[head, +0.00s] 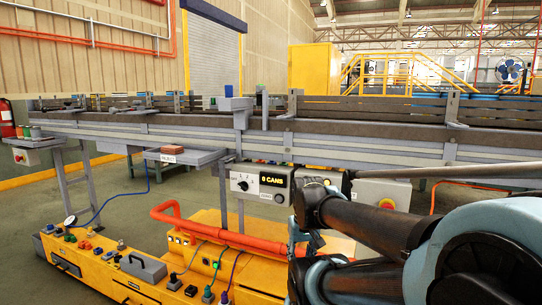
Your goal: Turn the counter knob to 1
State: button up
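The counter knob (243,185) is a small black dial on a white face with printed marks. It sits at the left of a grey control box (261,197) under the conveyor's front edge. A lit display (273,182) beside it reads "0 CANS", though the first digit is small. The knob's exact pointer setting is too small to read. My dark arm comes in from the right, and its end with my gripper (306,206) is just right of the box, apart from the knob in the picture. The fingers cannot be made out clearly.
A long conveyor (200,127) crosses the view above the box. A yellow cart (190,262) with an orange rail (222,234) and several small parts stands low in front. A grey shelf (185,156) holds a brown block. Another box with a yellow-ringed red button (387,204) is right.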

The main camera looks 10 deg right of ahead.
aim_at(243, 185)
jog(key=z, duration=0.2)
jog(key=k, duration=1.45)
jog(key=u, duration=0.4)
jog(key=i, duration=1)
